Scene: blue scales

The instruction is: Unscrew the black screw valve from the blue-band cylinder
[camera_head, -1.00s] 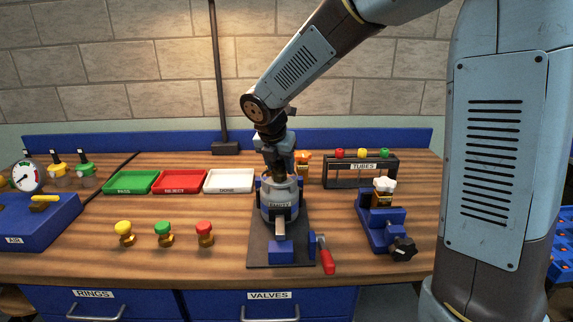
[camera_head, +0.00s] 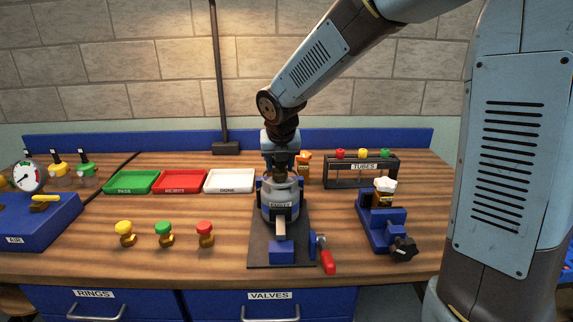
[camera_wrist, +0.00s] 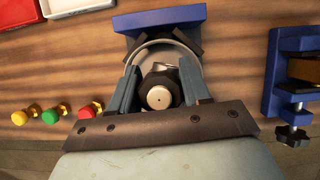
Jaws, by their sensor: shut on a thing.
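The grey cylinder (camera_head: 268,207) stands upright in a blue clamp on a dark base plate, with a white label on its front. I cannot clearly tell a blue band on it from the clamp parts. In the wrist view its pale round rim (camera_wrist: 138,58) shows around the valve. The black screw valve (camera_wrist: 158,92), dark with a silver round centre, sits at the cylinder's top. My gripper (camera_head: 281,174) points down over the cylinder's top. In the wrist view its two blue-grey fingers are on either side of the valve, shut on it.
Green (camera_head: 131,182), red (camera_head: 179,182) and white (camera_head: 229,181) trays lie behind left. Yellow, green and red valves (camera_head: 205,234) stand front left. A red-handled lever (camera_head: 326,261) is beside the base plate. A blue vice (camera_head: 382,229) and a tube rack (camera_head: 361,172) stand to the right.

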